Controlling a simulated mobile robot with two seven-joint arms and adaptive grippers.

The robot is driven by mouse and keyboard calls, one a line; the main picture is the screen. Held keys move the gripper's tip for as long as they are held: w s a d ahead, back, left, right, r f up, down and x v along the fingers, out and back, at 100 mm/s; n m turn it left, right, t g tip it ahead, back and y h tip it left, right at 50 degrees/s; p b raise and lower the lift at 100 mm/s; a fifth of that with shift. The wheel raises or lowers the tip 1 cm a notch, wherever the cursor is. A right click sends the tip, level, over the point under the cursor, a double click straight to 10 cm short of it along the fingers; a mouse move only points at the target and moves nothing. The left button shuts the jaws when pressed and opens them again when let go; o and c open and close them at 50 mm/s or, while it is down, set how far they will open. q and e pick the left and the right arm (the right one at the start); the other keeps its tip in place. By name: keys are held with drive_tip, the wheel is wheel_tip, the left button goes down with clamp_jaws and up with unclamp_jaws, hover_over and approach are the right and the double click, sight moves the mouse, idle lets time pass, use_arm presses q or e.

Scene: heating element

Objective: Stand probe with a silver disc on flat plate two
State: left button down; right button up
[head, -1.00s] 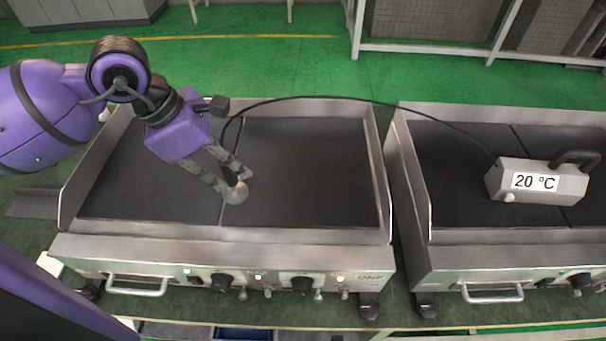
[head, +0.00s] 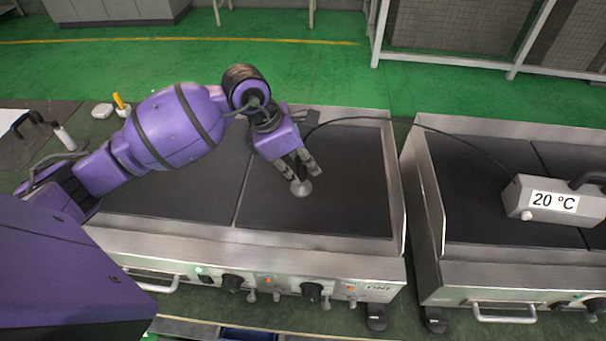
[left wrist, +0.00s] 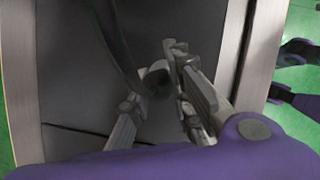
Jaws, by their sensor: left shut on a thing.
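My left gripper (head: 303,169) is shut on the probe, whose silver disc (head: 301,189) points down below the fingertips. The disc is over the right-hand dark plate (head: 345,205) of the left griddle, to the right of the seam. I cannot tell whether it touches the plate. In the left wrist view, the probe (left wrist: 156,78) sits between the two fingers, and the disc's face is hidden. A black cable runs from the probe to the grey meter box (head: 554,202), which reads 20 °C. My right gripper is not in view.
The left-hand plate (head: 190,195) is bare under my left arm. Raised metal walls (head: 396,175) edge the griddle, with knobs (head: 232,283) on its front. A second griddle (head: 470,200) stands at the right, holding the meter box.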

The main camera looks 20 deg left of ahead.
sight(303, 176)
use_arm(q)
drive_tip(key=shift+w+d+f, duration=0.2)
drive_tip(key=shift+f, duration=0.05)
wheel_tip(303, 176, down, 3)
drive_tip(key=shift+w+d+r, duration=0.1)
drive_tip(key=shift+r, duration=0.1)
drive_tip(key=shift+f, duration=0.55)
drive_tip(key=c, duration=1.6)
unclamp_jaws()
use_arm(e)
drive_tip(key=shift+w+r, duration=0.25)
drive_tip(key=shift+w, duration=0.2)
